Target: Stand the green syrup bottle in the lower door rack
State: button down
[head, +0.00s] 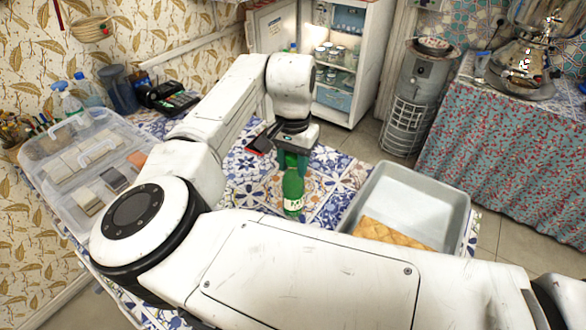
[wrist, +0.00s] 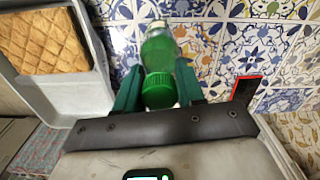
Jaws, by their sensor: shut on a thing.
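The green syrup bottle (head: 293,190) stands upright at the tiled table, below my gripper (head: 291,157). It has a pale label low on its body. In the wrist view, the bottle's green cap (wrist: 159,90) sits between the two green fingers of my gripper (wrist: 157,82), which is shut on the bottle near its top. Whether the bottle's base touches the table I cannot tell. The open fridge (head: 340,60) stands at the back, with its door (head: 272,30) swung open to the left. The lower door rack is not clearly visible, partly hidden by my arm.
A grey tray (head: 457,222) with a golden waffle-patterned slab (head: 391,234) lies right of the bottle. A clear plastic box (head: 52,190) is at left. A red-edged dark object (head: 262,140) lies behind the gripper. A metal cylinder (head: 417,92) stands right of the fridge.

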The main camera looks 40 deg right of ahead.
jog(key=shift+r, duration=0.5)
jog(key=s+d+r+b, duration=0.1)
jog(key=s+d+r, duration=0.1)
jog(key=s+r, duration=0.8)
jog(key=s, duration=0.3)
jog(key=shift+s+r, duration=0.2)
jog(key=shift+s, duration=0.2)
jog(key=shift+d, duration=0.1)
